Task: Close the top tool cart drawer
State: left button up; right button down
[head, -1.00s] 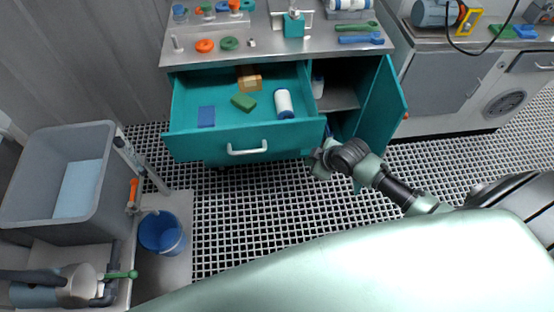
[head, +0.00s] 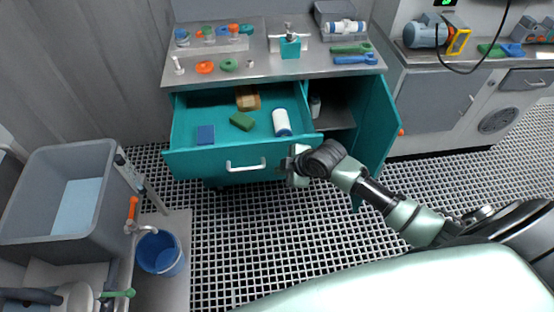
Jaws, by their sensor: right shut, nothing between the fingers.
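The teal tool cart's top drawer (head: 190,163) stands pulled out, with a white bar handle (head: 246,166) on its front. Inside lie a blue block (head: 205,134), a green block (head: 242,121), an orange-brown box (head: 248,98) and a white cylinder (head: 282,122). My right gripper (head: 286,166) is shut and empty, at the right end of the drawer front, right of the handle. I cannot tell whether it touches the front. My left gripper is not in view.
The cart's right door (head: 377,130) hangs open beside my right arm. The steel cart top (head: 270,65) holds rings and tools. A grey sink (head: 52,195) and a blue bucket (head: 160,252) are at left. The grated floor (head: 240,230) before the drawer is clear.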

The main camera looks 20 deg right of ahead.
aim_at(270, 162)
jog(key=w, duration=0.1)
jog(key=w+f, duration=0.1)
jog(key=w, duration=0.2)
jog(key=shift+w+d+f+p, duration=0.15)
jog(key=shift+w+d+p, duration=0.15)
jog(key=shift+w+d, duration=0.05)
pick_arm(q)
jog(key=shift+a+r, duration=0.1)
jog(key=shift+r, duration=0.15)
